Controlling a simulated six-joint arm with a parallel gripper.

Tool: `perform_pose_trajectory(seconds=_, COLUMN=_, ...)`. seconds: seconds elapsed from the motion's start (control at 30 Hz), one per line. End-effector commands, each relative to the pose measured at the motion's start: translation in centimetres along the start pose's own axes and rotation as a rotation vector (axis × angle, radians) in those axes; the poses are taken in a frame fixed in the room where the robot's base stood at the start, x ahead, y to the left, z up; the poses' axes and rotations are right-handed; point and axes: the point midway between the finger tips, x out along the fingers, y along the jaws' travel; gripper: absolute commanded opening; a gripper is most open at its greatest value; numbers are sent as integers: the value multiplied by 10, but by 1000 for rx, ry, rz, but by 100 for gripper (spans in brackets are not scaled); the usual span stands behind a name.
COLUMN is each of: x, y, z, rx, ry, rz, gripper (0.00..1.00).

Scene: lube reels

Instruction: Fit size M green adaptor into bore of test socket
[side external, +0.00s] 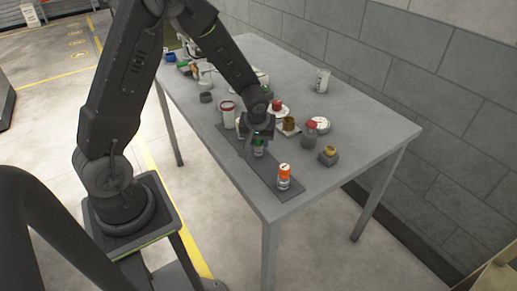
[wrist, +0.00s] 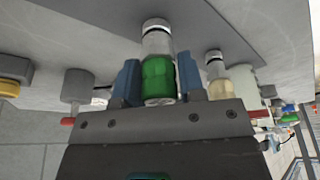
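My gripper (side external: 258,134) points down over the dark mat near the front of the table. In the wrist view its two blue fingers (wrist: 158,82) stand on either side of a green-topped cylinder (wrist: 157,77). The fingers look very close to its sides, but I cannot tell whether they press on it. I cannot tell for sure which piece is the size M adaptor or the test socket.
An orange-topped bottle (side external: 284,177) stands on the mat (side external: 232,152) nearer the front. A red-rimmed pot (side external: 227,115) is left of the gripper. A white cup (side external: 322,81) stands at the back.

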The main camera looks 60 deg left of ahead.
Motion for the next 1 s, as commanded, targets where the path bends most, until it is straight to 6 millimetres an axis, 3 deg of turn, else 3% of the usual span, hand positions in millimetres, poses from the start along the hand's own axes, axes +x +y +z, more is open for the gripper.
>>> perform_pose_trajectory(seconds=0.33, x=0, y=0, z=0, rx=0, ry=0, rz=0, gripper=3)
perform_pose_trajectory(seconds=0.73, x=-9, y=0, z=-3, rx=-1, ry=3, rz=1, gripper=3)
perform_pose_trajectory(seconds=0.97, x=-44, y=0, z=-14, rx=-4, ry=6, rz=3, gripper=3)
perform_pose_trajectory(seconds=1.0, x=-46, y=-13, z=-17, rx=-9, ry=3, rz=-1, gripper=3)
